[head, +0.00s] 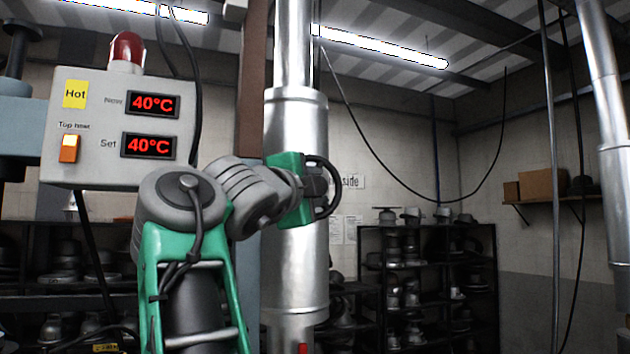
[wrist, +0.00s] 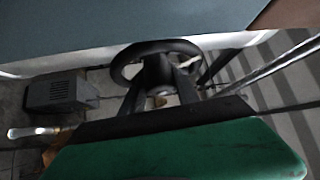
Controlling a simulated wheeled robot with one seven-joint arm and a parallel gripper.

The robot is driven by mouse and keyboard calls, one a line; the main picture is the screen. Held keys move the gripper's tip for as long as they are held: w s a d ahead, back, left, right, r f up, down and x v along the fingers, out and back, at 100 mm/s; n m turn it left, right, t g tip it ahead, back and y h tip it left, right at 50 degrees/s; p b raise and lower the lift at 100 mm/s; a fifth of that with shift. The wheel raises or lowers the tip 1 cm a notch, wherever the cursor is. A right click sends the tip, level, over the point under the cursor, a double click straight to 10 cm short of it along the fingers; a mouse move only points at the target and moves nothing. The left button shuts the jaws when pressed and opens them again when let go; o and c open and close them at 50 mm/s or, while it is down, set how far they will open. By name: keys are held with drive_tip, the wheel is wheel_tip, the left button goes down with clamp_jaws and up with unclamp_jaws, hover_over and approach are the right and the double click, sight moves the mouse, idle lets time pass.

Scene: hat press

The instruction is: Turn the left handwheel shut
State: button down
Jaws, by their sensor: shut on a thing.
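A black handwheel (wrist: 122,64) with a round rim and a hub shows in the upper middle of the wrist view, below a blue-grey surface. My gripper (wrist: 159,82) reaches up to it with its two dark fingers, one on each side of the wheel's middle. It is shut on the handwheel; the exact part between the fingertips is hard to make out. In the head view my green and grey arm stretches right, in front of a metal column. There my fingertips and the grip on the wheel cannot be made out.
A control box (head: 120,130) with a red lamp and two 40°C displays is at the left of the head view. A large metal column (head: 297,280) stands behind my wrist. Shelves of hat moulds (head: 427,240) stand farther back. A grey box (wrist: 60,93) is at the wrist view's left.

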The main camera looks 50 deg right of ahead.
idle(0.3)
drive_tip(key=c, duration=1.2)
unclamp_jaws()
drive_tip(key=shift+d, duration=0.1)
drive_tip(key=shift+a+f, duration=0.1)
drive_tip(key=shift+a, duration=0.35)
drive_tip(key=shift+b+v, duration=0.65)
drive_tip(key=shift+v, duration=2.9)
drive_tip(key=shift+s+d, duration=0.1)
drive_tip(key=shift+s, duration=0.05)
